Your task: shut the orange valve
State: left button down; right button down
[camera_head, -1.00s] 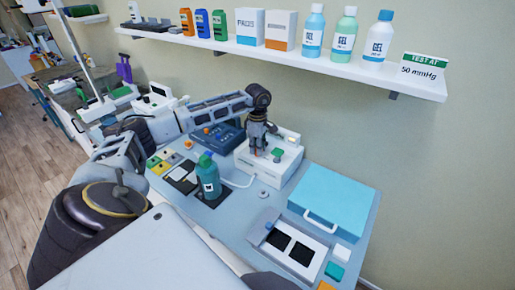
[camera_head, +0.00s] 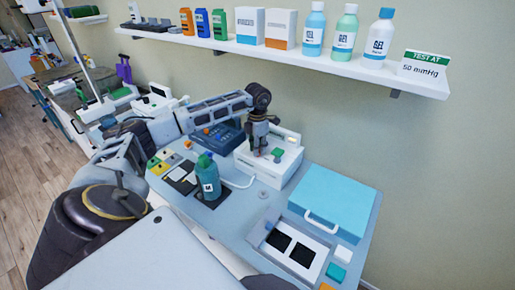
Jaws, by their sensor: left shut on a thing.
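My left gripper (camera_head: 258,149) reaches down from its wrist onto the top of a white device (camera_head: 278,174) on the blue-grey table. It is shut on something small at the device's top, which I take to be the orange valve. The fingers hide most of it, so I cannot tell its angle. A green knob (camera_head: 277,152) sits just right of the fingers on the same device. My right gripper is not in view.
A teal bottle (camera_head: 208,178) stands in front of the device, with a dark blue box (camera_head: 222,134) behind left. A light blue case (camera_head: 328,198) and a tray with black pads (camera_head: 292,252) lie to the right. A wall shelf (camera_head: 300,63) with bottles hangs above.

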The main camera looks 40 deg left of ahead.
pick_arm(q)
jog(key=n, duration=0.6)
jog(key=shift+r, duration=0.1)
dwell(0.5)
jog(key=c, duration=1.6)
grip_release()
jog(key=shift+o, duration=0.2)
jog(key=shift+r, duration=3.7)
jog(key=shift+s, duration=0.1)
